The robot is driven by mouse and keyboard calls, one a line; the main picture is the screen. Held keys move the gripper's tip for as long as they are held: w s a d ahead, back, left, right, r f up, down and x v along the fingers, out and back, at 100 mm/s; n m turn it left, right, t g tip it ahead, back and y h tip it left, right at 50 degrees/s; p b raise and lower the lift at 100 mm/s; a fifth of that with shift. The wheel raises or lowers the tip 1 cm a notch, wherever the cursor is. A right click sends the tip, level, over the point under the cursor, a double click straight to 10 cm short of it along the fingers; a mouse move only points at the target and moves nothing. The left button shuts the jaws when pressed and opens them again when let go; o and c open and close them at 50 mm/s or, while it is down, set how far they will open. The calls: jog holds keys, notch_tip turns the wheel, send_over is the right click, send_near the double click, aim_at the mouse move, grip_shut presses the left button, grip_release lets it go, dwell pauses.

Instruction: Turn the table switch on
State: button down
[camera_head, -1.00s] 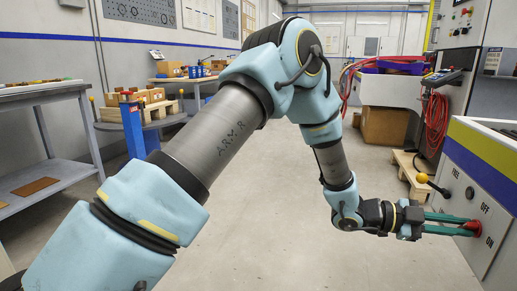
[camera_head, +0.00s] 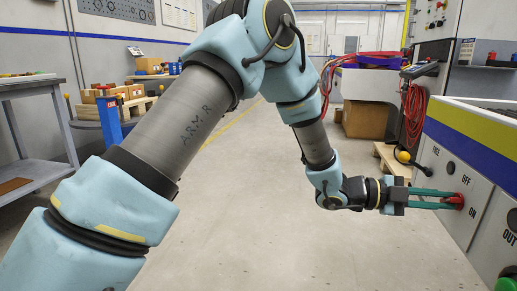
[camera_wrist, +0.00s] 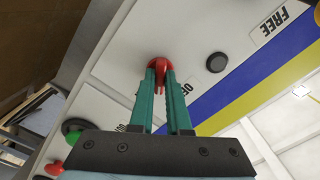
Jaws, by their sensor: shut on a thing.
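The table switch (camera_head: 456,200) is a red knob on the white side panel (camera_head: 486,228) at the right of the head view, beside the OFF and ON labels. My gripper (camera_head: 450,201) reaches it from the left with its long green fingers. In the wrist view, the red switch (camera_wrist: 157,64) shows at the fingertips of my gripper (camera_wrist: 160,74), which is shut on it. The fingers hide part of the knob, and its exact setting is hard to tell.
A black round knob (camera_wrist: 216,62) sits near the FREE label. A yellow-ball lever (camera_head: 403,156) sticks out from the panel's far end. A green button (camera_wrist: 73,128) lies left of the fingers in the wrist view. The floor left of the panel is open.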

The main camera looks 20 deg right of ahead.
aim_at(444, 200)
jog(key=shift+m+b, duration=0.3)
jog(key=shift+b, duration=0.1)
jog(key=shift+f+m+b, duration=0.2)
jog(key=shift+m+b, duration=1)
jog(key=shift+b, duration=0.7)
jog(key=shift+r+m+b, duration=0.1)
jog(key=shift+m+b, duration=1.6)
jog(key=shift+b, duration=1.1)
jog(key=shift+b, duration=0.6)
jog(key=c, duration=0.9)
grip_release()
jog(key=shift+r+m, duration=0.1)
jog(key=shift+m, duration=0.2)
jog(key=shift+a, duration=0.1)
jog(key=shift+v, duration=2.45)
